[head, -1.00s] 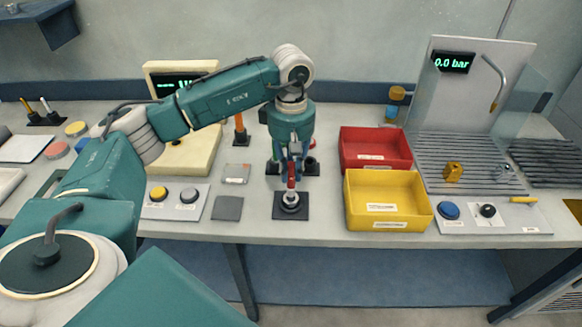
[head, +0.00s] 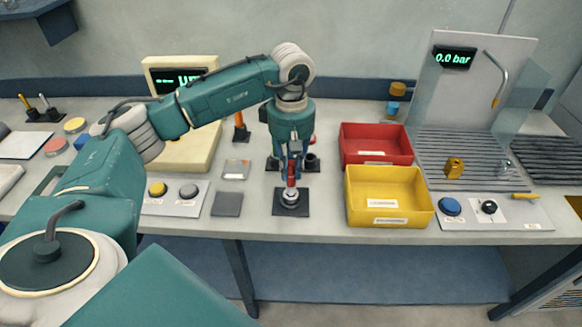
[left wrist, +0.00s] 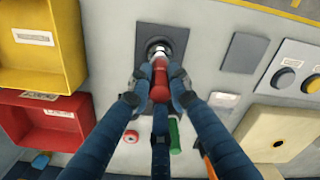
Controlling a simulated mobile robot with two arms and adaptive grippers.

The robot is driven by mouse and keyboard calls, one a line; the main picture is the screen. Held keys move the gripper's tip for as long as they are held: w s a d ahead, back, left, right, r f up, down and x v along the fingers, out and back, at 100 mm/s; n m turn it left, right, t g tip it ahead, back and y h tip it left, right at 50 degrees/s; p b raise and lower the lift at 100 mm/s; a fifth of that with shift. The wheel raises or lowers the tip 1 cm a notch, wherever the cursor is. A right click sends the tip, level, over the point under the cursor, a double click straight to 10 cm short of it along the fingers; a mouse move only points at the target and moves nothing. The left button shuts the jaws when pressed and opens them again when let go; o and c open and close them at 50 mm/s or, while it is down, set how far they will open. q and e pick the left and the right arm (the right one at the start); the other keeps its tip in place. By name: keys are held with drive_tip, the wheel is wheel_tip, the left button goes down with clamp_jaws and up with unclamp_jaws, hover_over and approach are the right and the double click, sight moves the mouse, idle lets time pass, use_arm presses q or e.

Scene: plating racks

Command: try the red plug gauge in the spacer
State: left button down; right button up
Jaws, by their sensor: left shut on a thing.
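My left gripper (head: 291,172) is shut on the red plug gauge (head: 291,182), holding it upright over the grey metal spacer (head: 290,198). The spacer sits on a dark square pad (head: 278,208). In the left wrist view, the fingers grip both sides of the red handle (left wrist: 159,88). The gauge's silver end meets the round spacer (left wrist: 157,45). How deep the end sits in the bore is hidden. My right gripper is not in view.
A yellow bin (head: 388,207) and a red bin (head: 376,146) stand right of the pad. A bare grey pad (head: 227,204) and a button panel (head: 173,198) lie left. A green-handled gauge (left wrist: 174,137) stands behind the spacer in the left wrist view.

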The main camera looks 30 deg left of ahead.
use_arm(q)
drive_tip(key=shift+f+b, duration=0.7)
drive_tip(key=shift+f, duration=0.2)
drive_tip(key=shift+f+b, duration=0.45)
drive_tip(key=shift+f, duration=0.1)
drive_tip(key=shift+r, duration=0.1)
idle(1.1)
drive_tip(key=shift+r, duration=0.1)
drive_tip(key=shift+r+p, duration=2.25)
drive_tip(key=shift+r, duration=1.45)
drive_tip(key=shift+d, duration=0.1)
